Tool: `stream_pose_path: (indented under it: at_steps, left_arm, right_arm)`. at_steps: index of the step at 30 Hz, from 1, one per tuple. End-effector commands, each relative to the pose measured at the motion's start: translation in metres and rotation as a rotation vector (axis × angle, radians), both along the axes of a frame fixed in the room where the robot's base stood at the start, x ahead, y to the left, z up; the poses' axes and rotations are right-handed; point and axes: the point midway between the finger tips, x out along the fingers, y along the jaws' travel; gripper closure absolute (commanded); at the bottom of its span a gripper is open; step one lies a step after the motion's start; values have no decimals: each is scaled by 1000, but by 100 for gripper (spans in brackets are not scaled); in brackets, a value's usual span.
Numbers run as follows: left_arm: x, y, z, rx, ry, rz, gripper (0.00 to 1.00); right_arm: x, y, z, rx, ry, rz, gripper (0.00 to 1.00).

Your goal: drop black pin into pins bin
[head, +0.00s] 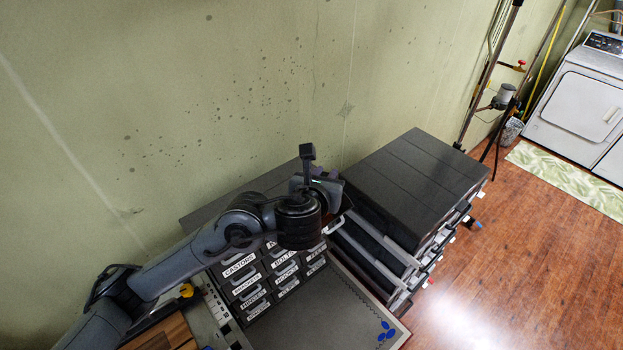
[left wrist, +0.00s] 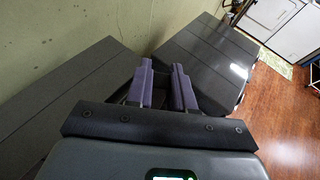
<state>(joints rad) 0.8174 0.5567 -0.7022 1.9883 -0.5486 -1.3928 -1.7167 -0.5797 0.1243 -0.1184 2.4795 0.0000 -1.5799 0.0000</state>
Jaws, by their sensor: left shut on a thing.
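My left gripper (head: 331,179) is over the right end of the small-parts cabinet, by its back edge. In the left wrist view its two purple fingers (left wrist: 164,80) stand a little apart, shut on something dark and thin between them. I take this to be the black pin, but its shape is not clear. The cabinet (left wrist: 62,85) has rows of labelled drawers, such as castors, bolts, brackets and hinges (head: 255,300). One drawer handle (head: 334,225) at the upper right sticks out past the others. I cannot read a pins label; my arm hides part of the top row. My right gripper is not in view.
A larger dark drawer unit (head: 415,185) stands close on the right; its top also shows in the left wrist view (left wrist: 207,58). The green wall (head: 230,90) is right behind.

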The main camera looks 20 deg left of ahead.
Motion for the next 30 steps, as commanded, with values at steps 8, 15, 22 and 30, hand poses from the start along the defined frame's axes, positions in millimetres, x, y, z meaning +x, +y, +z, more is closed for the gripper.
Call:
stream_pose_path:
  at_steps: [8, 15, 22, 30]
  left_arm:
    - [32, 26, 6, 2, -1, 153, 100]
    - [38, 36, -5, -1, 0, 193, 100]
    - [38, 36, -26, -1, 1, 193, 100]
    - [38, 36, -52, -2, 1, 192, 100]
  right_arm:
    - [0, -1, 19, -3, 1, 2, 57]
    - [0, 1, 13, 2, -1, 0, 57]
    - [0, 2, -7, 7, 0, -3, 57]
    - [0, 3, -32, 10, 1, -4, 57]
